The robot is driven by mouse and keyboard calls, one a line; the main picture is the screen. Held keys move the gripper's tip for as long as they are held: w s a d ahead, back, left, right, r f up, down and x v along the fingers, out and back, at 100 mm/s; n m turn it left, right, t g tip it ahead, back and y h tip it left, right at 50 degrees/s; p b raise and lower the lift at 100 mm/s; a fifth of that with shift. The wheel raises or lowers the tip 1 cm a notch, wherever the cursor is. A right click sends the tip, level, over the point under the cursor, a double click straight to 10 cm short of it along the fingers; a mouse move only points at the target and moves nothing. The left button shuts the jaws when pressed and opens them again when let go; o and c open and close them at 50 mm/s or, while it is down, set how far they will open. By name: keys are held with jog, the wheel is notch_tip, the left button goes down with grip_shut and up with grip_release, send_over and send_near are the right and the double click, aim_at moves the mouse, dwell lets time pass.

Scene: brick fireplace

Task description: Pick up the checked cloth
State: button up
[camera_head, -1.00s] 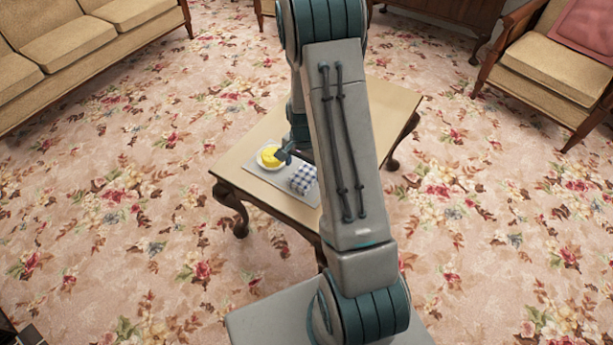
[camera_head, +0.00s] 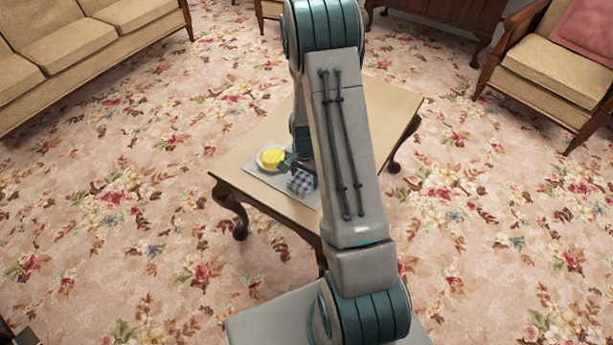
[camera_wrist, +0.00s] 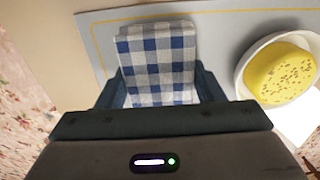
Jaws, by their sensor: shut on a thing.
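The checked cloth (camera_head: 300,182) is a blue, grey and white folded bundle on the small wooden table. In the wrist view the cloth (camera_wrist: 157,62) fills the space between my two fingers. My gripper (camera_wrist: 160,90) is shut on it, with one dark finger against each side. In the head view my gripper (camera_head: 297,168) is at the cloth, partly hidden by my arm. The cloth is over the grey placemat (camera_wrist: 216,28); I cannot tell whether it still touches the mat.
A white plate (camera_wrist: 243,72) with a round yellow food (camera_wrist: 280,74) stands right beside my gripper. The wooden table (camera_head: 258,150) has free room toward the back. A sofa (camera_head: 85,45) and an armchair (camera_head: 545,75) stand farther off.

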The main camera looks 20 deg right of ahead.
aim_at(305, 175)
jog(key=shift+r, duration=0.15)
notch_tip(305, 175, up, 4)
jog(key=shift+r+p, duration=0.2)
jog(key=shift+p, duration=0.5)
jog(key=s+d+r, duration=0.1)
jog(key=d+r, duration=0.2)
jog(key=d, duration=0.2)
jog(key=s+d+r+p, duration=0.1)
jog(key=s+d+r, duration=0.1)
jog(key=d, duration=0.4)
jog(key=shift+d+r, duration=0.15)
jog(key=shift+r, duration=0.5)
